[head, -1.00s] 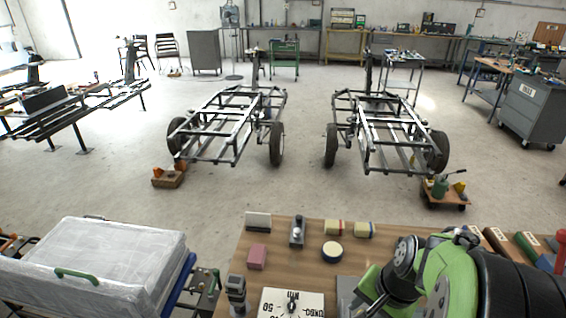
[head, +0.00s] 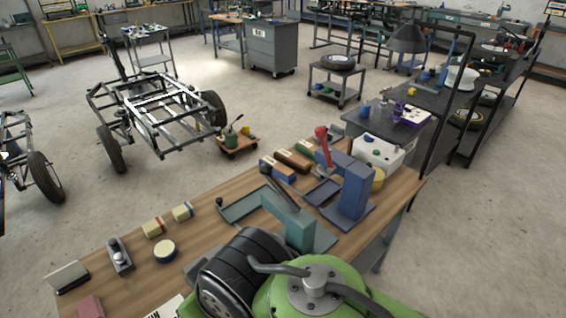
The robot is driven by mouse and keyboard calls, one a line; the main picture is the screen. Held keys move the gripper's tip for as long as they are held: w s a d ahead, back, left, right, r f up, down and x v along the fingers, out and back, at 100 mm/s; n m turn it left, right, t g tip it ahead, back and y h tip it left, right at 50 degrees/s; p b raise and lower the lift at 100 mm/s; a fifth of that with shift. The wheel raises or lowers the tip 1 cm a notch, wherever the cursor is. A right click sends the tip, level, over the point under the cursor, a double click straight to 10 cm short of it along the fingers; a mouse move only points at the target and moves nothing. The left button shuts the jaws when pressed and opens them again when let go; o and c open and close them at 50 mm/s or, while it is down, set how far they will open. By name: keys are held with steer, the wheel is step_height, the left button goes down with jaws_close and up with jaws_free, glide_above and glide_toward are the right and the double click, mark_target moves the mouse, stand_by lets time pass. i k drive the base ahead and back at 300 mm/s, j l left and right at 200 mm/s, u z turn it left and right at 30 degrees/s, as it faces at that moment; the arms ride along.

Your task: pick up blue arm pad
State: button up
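A blue bench device (head: 356,190) stands on the right part of the wooden table, with a red-topped lever (head: 323,143) beside it. A flat blue pad-like plate (head: 323,191) lies at its left side. I cannot tell for certain which blue part is the arm pad. A similar teal device (head: 297,227) stands nearer, with its own flat teal plate (head: 243,205) to the left. My green and black arm fills the bottom middle and hides part of the table. My gripper is not visible, so its state does not show.
The wooden table (head: 215,236) also holds small cream boxes (head: 154,228), a round tin (head: 165,250), long boxes (head: 293,159) and a white box (head: 378,154). A dark table (head: 392,131) adjoins at the back right. Open floor lies to the right.

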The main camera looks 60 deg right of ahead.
mark_target(281, 172)
steer(key=z, duration=1.7)
steer(key=i+l+u, duration=0.15)
steer(key=l+u, duration=1.7)
steer(key=k+l+u, duration=0.2)
steer(key=l+u, duration=0.35)
steer(key=l, duration=0.2)
